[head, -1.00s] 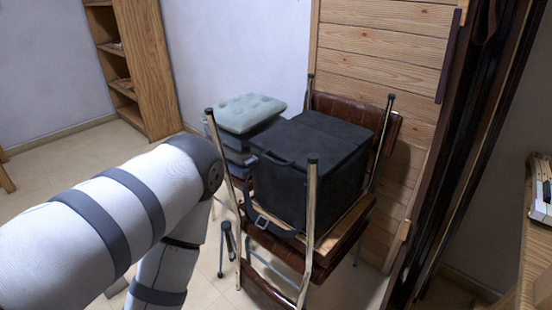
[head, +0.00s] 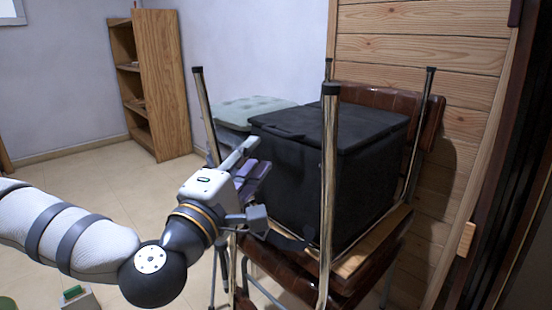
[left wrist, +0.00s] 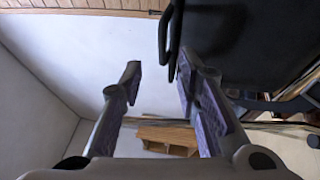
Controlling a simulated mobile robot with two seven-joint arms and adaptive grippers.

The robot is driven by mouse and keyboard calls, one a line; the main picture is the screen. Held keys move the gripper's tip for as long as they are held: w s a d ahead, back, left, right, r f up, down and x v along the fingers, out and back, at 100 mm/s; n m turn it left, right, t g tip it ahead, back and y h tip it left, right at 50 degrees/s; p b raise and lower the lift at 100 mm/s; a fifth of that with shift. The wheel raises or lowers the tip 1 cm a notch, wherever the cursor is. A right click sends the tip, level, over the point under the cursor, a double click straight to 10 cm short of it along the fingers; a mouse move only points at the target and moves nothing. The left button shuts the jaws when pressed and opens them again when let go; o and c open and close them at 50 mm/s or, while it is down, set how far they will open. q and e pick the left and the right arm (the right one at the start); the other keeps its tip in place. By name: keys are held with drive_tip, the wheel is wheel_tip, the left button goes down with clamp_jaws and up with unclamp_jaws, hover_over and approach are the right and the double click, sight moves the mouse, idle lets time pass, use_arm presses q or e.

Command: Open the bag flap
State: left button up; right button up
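The black box-shaped bag (head: 290,175) stands on an upturned brown chair. Its flap (head: 345,122) lies shut across the top, with a dark handle (head: 275,130) at the left edge. In the left wrist view the bag (left wrist: 245,40) fills the upper right, and a black loop (left wrist: 168,40) hangs at its edge. My left gripper (head: 256,182) is beside the bag's left face, its fingers spread and empty. In the left wrist view the open fingers (left wrist: 158,75) have purple pads, the right one close below the bag's loop. Contact cannot be told. My right gripper is not in view.
Chair legs (head: 328,190) rise around the bag, one in front of it. A grey-green cushion (head: 250,108) lies behind the gripper on the left. A wooden shelf (head: 165,85) stands at the back. The floor at left is mostly free.

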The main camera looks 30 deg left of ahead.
sight(275, 134)
use_arm(q)
drive_tip(key=w, duration=0.3)
drive_tip(key=w+r, duration=0.1)
drive_tip(key=w, duration=0.4)
drive_tip(key=shift+w+a+r+b, duration=0.15)
drive_tip(key=shift+w+b, duration=0.15)
drive_tip(key=shift+w, duration=0.1)
clamp_jaws()
